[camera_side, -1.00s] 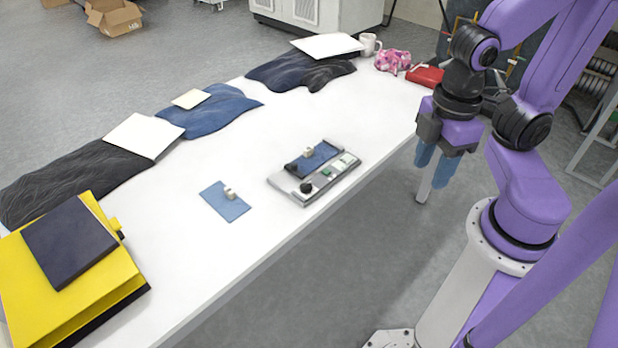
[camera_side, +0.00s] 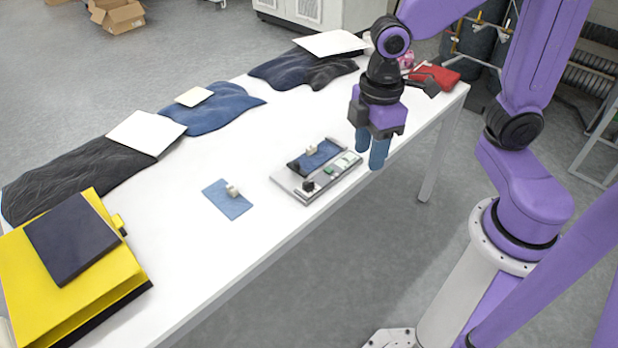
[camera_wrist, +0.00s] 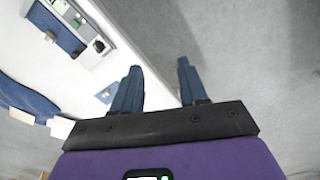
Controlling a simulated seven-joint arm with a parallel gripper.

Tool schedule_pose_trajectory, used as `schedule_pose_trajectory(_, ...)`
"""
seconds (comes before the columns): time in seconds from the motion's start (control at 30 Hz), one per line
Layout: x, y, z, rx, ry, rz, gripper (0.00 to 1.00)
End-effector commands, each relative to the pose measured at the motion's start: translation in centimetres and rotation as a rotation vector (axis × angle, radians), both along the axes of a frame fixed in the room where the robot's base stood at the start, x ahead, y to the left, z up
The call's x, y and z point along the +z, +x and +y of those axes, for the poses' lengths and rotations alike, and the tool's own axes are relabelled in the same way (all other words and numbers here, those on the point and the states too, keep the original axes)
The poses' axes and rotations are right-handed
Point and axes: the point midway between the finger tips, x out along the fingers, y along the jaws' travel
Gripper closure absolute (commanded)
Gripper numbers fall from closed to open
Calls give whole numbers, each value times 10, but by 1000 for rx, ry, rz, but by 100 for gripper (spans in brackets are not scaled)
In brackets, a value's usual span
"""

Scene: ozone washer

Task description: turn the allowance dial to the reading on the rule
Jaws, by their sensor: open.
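A grey panel (camera_side: 322,189) lies on the white table near its front edge. It carries a blue cloth piece (camera_side: 318,154) with a small beige block on it, a black knob (camera_side: 308,186) at its near left corner, and small green and white parts. The panel also shows at the upper left of the wrist view (camera_wrist: 86,58). I cannot make out any rule marks or dial reading. My gripper (camera_side: 372,152) hangs above and to the right of the panel, open and empty, its blue fingers pointing down. In the wrist view, its fingers (camera_wrist: 155,82) are apart over the table edge and floor.
A blue swatch with a small block (camera_side: 227,200) lies left of the panel. Dark and blue cloths (camera_side: 215,108) with pale cards lie along the far side. A red pouch (camera_side: 437,76) lies at the far right.

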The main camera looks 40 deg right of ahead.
Motion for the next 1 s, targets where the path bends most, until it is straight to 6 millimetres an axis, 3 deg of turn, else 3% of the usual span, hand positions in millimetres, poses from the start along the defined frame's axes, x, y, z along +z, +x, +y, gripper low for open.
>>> schedule_pose_trajectory(0.27,-25,90,-1,37,-10,7,57)
schedule_pose_trajectory(0.5,-53,159,-23,71,-14,11,57)
schedule_pose_trajectory(0.7,-71,191,-42,94,-15,12,57)
schedule_pose_trajectory(1.0,-88,199,-48,101,-15,15,57)
